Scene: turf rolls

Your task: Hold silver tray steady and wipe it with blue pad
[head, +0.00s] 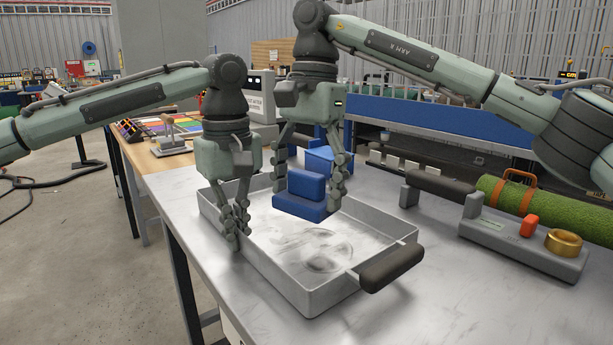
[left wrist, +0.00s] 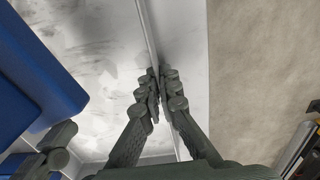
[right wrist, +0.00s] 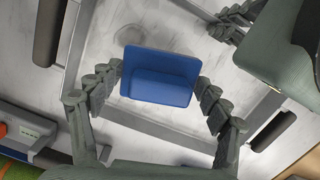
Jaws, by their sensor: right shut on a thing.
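The silver tray (head: 313,299) lies on the metal table, with dark handles at its ends. Grey smudges (head: 318,250) show on its floor. My left gripper (head: 238,236) points down at the tray's left wall. In the left wrist view its fingertips (left wrist: 160,78) are closed on either side of the thin wall. My right gripper (head: 308,190) points down over the tray, shut on the blue pad (head: 298,207). In the right wrist view the pad (right wrist: 160,75) sits between the two fingers. I cannot tell whether its underside touches the tray floor.
A grey holder (head: 520,250) with an orange piece and a brass ring stands at the right. A green turf roll (head: 540,202) lies behind it. A blue box (head: 345,160) is beyond the tray. Bare tabletop (head: 420,310) lies in front of the tray.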

